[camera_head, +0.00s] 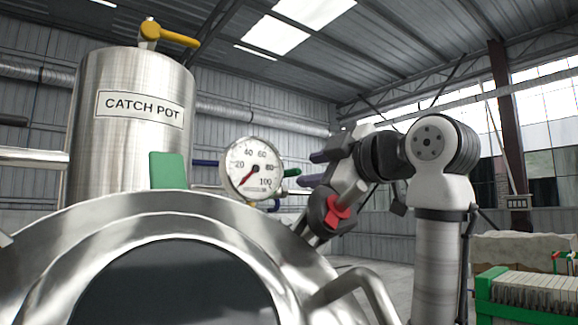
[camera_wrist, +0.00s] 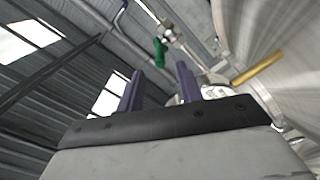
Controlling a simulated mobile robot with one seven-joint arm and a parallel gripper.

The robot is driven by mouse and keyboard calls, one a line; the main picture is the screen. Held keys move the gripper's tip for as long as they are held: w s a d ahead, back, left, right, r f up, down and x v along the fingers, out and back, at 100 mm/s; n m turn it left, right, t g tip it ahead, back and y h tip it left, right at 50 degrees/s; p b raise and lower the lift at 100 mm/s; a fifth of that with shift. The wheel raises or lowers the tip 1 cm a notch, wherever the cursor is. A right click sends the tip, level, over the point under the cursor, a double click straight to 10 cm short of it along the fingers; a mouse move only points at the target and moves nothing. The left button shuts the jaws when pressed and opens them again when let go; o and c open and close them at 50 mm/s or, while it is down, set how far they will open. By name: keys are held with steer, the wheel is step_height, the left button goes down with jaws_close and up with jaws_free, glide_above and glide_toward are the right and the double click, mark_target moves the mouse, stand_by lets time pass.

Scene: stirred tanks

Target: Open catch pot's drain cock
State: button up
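The catch pot (camera_head: 130,135) is a tall steel cylinder with a "CATCH POT" label at the left of the head view. A yellow lever (camera_head: 172,37) sits on top of it. No handle is labelled as the drain cock. A green handle (camera_head: 291,172) shows just right of the gauge; a green handle (camera_wrist: 160,52) and a yellow bar (camera_wrist: 257,68) show in the wrist view. My gripper (camera_head: 313,169) is right of the gauge, its dark blue fingers pointing left. In the wrist view my gripper (camera_wrist: 160,86) has its fingers apart with nothing held between them.
A round pressure gauge (camera_head: 253,168) stands left of my gripper, its needle low. A large shiny steel vessel (camera_head: 180,212) with a curved rim fills the lower left. A green panel (camera_head: 168,170) stands before the pot. A green-framed rack (camera_head: 530,290) is at lower right.

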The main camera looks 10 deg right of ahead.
mark_target(290, 173)
steer(key=p+x, duration=0.2)
steer(key=x, duration=0.5)
steer(key=shift+w+a, duration=0.1)
steer(key=shift+w, duration=0.1)
jaws_close()
